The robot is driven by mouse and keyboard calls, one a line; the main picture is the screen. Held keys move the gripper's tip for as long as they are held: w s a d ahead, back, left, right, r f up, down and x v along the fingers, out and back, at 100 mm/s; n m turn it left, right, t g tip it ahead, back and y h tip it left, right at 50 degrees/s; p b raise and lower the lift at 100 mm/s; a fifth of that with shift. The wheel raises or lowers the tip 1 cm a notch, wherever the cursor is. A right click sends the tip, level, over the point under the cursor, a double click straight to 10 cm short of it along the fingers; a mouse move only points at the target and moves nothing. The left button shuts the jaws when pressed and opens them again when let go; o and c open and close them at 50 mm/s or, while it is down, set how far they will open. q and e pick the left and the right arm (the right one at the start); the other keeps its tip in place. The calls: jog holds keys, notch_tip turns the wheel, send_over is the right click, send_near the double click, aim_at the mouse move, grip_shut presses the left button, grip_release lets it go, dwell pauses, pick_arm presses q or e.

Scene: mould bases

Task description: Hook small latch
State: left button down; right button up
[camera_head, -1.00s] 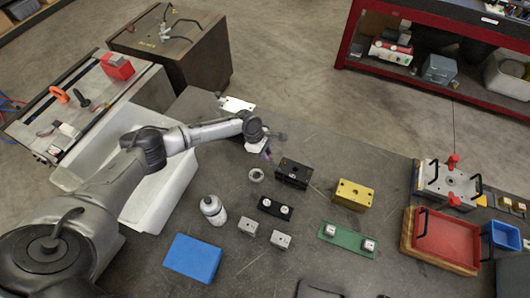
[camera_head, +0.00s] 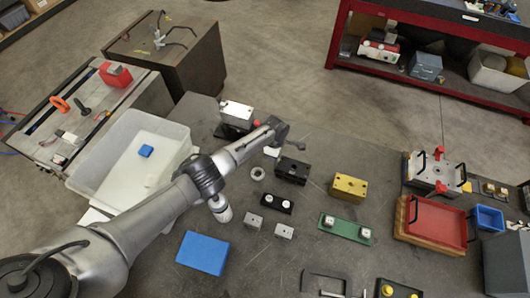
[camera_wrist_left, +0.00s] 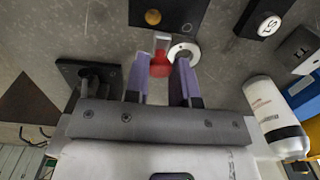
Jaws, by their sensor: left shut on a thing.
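In the left wrist view, my left gripper (camera_wrist_left: 162,82) has its two purple fingers around a small red knob (camera_wrist_left: 160,69) on a pale metal piece (camera_wrist_left: 161,42). It is shut on this red knob. A black plate with a post (camera_wrist_left: 90,75) is beside the left finger. In the head view, my left arm reaches to the back of the table, and the fingers are hard to make out. A red tip (camera_head: 257,122) shows beside the arm's end, near a white-topped black block (camera_head: 236,114). The hook itself cannot be made out. My right gripper is not in view.
A grey ring (camera_head: 258,173), black block (camera_head: 292,170) and yellow block (camera_head: 348,188) stand right of the arm. A white bottle (camera_head: 220,208) is partly under my arm. A white bin (camera_head: 108,165) and blue block (camera_head: 203,252) flank the arm.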

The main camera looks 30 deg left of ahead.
pick_arm(q)
jog(key=shift+w+d+y, duration=0.25)
jog(key=shift+d+y, duration=0.6)
jog(key=shift+y, duration=0.05)
jog(key=c, duration=0.9)
grip_release()
jog(key=shift+c, duration=0.2)
notch_tip(320, 180, up, 14)
jog(key=d+p, duration=0.2)
jog(key=shift+w+f, duration=0.15)
jog(key=shift+w, duration=0.05)
